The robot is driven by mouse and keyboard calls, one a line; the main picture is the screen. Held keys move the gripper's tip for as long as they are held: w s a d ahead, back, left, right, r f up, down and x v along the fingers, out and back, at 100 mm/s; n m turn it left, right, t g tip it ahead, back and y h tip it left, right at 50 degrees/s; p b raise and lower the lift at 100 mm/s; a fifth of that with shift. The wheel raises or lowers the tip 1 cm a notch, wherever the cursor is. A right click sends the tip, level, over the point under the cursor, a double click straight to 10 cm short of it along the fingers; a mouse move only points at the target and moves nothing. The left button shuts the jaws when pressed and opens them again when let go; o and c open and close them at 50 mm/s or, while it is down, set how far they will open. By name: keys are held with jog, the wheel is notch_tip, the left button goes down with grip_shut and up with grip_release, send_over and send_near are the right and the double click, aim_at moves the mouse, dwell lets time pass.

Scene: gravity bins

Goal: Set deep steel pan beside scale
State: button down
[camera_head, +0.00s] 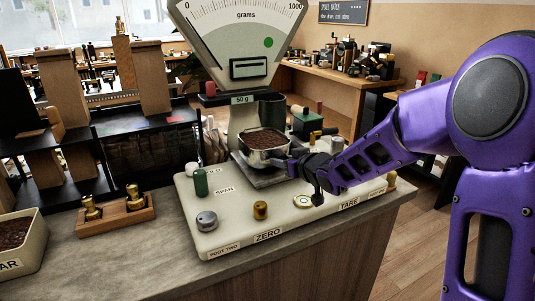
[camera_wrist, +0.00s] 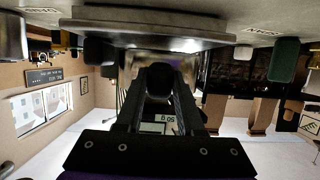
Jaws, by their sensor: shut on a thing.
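The deep steel pan (camera_head: 262,157) is full of dark brown grains and sits upright, over the square steel plate (camera_head: 262,180) of the scale. I cannot tell whether it touches the plate. The scale has a cream base (camera_head: 232,222) and a large dial head (camera_head: 243,45) behind the pan. My gripper (camera_head: 303,166) reaches in from the right and is shut on the pan's right side, apparently at its handle. In the wrist view, which is upside down, the fingers of my gripper (camera_wrist: 160,92) close around the handle, and the plate (camera_wrist: 145,32) shows above.
Knobs and a green post (camera_head: 200,184) stand on the scale's base. A wooden block with brass weights (camera_head: 115,217) and a tray of grains (camera_head: 38,250) sit to the left. Bags on a black rack (camera_head: 150,145) stand behind. Bare counter (camera_head: 140,265) lies left and in front of the scale.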

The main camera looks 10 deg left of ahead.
jog(key=shift+r+p, duration=1.05)
jog(key=shift+r, duration=0.2)
jog(key=s+d+p, duration=0.4)
jog(key=s+d, duration=0.5)
jog(key=s, duration=0.4)
dwell(1.3)
jog(key=shift+s+f, duration=0.1)
